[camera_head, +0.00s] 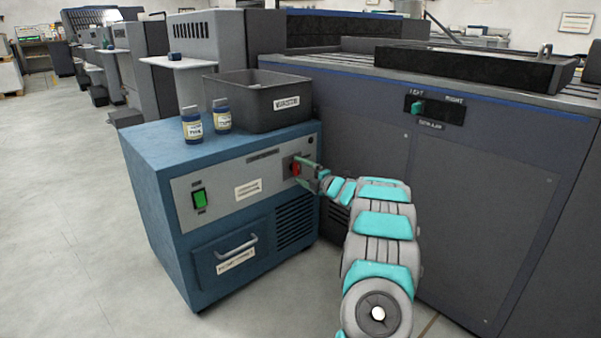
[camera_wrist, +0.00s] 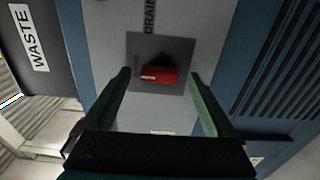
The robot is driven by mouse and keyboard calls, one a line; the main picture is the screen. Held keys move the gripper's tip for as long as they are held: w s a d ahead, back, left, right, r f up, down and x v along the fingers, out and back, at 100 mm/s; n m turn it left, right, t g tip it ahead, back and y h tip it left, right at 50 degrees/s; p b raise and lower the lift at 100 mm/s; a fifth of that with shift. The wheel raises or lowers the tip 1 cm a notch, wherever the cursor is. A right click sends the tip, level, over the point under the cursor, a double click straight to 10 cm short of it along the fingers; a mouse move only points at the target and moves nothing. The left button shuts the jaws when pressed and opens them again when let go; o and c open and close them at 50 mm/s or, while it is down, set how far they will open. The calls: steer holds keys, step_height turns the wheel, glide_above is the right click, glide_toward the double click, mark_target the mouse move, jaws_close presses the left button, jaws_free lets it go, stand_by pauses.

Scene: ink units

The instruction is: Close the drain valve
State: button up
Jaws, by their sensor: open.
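The drain valve is a small red handle (camera_wrist: 158,75) on a dark square plate (camera_wrist: 172,48) with the word DRAIN beside it. In the wrist view the handle lies crosswise, pointing from one finger toward the other. In the head view the red handle (camera_head: 295,168) shows on the upper right of the blue cabinet's grey front panel. My gripper (camera_head: 305,171) is right in front of it. In the wrist view my gripper (camera_wrist: 159,79) is open, with its two green fingers on either side of the handle and a visible gap to each. Contact with the plate cannot be told.
The blue cabinet (camera_head: 160,160) carries a dark WASTE bin (camera_head: 262,98) and two small jars (camera_head: 192,128) on top. Its front has a green switch (camera_head: 199,199) and a drawer handle (camera_head: 237,247). A large grey machine (camera_head: 480,185) stands close on the right. The left floor is clear.

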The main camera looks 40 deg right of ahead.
steer(key=s, duration=0.7)
steer(key=shift+s+d+p, duration=0.2)
steer(key=shift+d+p, duration=0.1)
steer(key=shift+p, duration=0.05)
